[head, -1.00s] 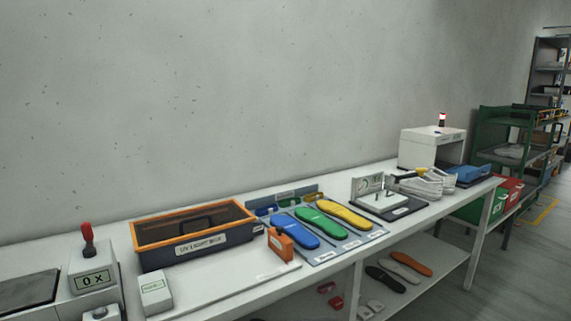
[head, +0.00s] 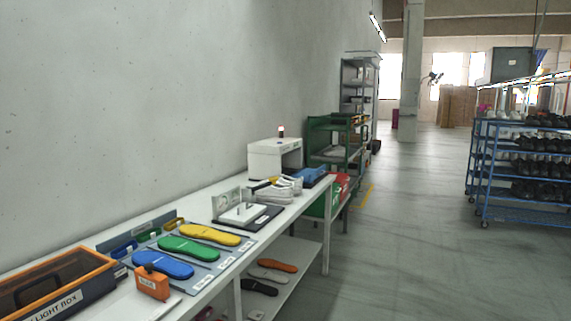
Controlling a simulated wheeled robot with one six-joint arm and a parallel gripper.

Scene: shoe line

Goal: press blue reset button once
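I cannot make out a blue reset button in the head view. A white box-shaped machine (head: 274,159) with a small red-and-white beacon (head: 281,131) on top stands at the far end of the long white bench; any button on it is too small to tell. White shoes (head: 281,189) lie in front of it, next to a blue item (head: 310,176). My gripper is not in the head view.
The white bench (head: 210,287) runs along the left wall, with blue, green and yellow insoles (head: 188,249), an orange block (head: 152,283) and an orange-rimmed light box (head: 58,287). A green cart (head: 334,142) stands beyond. The floor (head: 400,250) on the right is clear up to a blue shoe rack (head: 520,172).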

